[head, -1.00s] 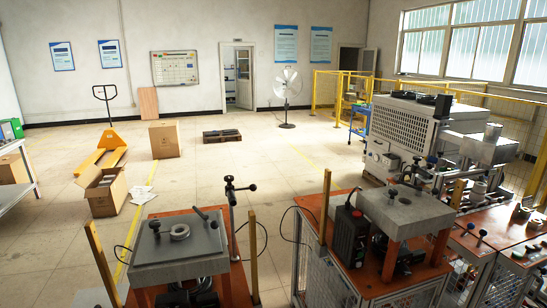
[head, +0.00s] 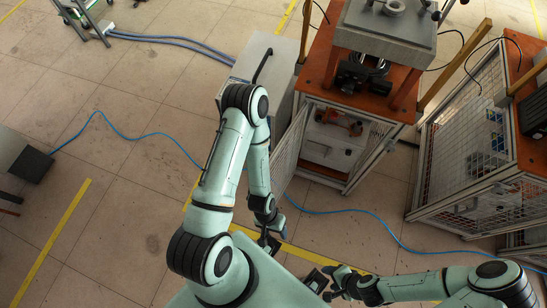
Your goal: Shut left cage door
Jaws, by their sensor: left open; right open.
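The left cage door (head: 290,152) is a mesh panel in a light metal frame. It stands swung out from the left side of the cage's front opening. The left cage (head: 350,183) is open below its orange top, with a red part and pale parts inside. My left gripper (head: 270,242) is open near the floor, below the door in the picture and apart from it; my arm hides part of the door's surroundings. My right gripper (head: 322,284) is open at the bottom centre, further from the door. Both grippers look empty.
A grey cabinet (head: 278,62) stands left of the cage. A second mesh cage (head: 465,150) stands to the right. Blue hoses (head: 400,236) cross the floor. Yellow floor lines run past my grippers. The floor at left is largely clear.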

